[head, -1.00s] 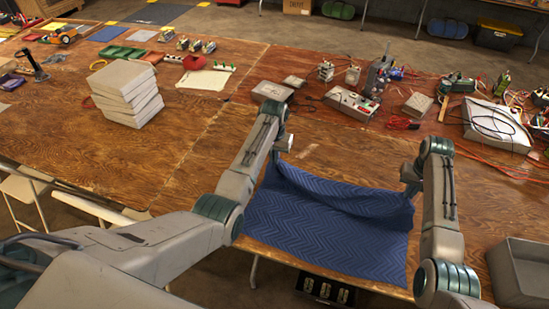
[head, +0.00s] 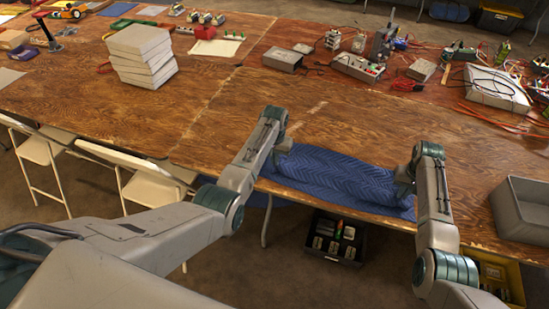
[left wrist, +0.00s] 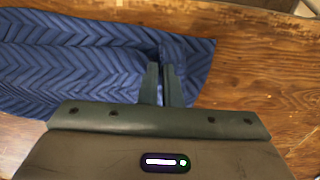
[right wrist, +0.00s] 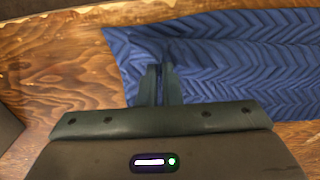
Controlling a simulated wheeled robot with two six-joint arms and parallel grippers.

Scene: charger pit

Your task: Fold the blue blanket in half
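The blue blanket (head: 335,177) lies along the table's front edge as a narrow, bunched strip with zigzag quilting. A flap of it shows at the front edge below my left arm. My left gripper (left wrist: 161,68) is shut on a corner area of the blanket, which also shows in the left wrist view (left wrist: 70,62). My right gripper (right wrist: 160,68) is shut on the blanket near its other end, seen in the right wrist view (right wrist: 230,60). In the head view, my arms partly hide both fingertips.
A stack of pale boxes (head: 140,58) stands at the back left. A grey open bin (head: 522,207) sits to the right of my right arm. Electronics and cables crowd the back right. White folding chairs (head: 45,155) stand at the front left. The table behind the blanket is bare.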

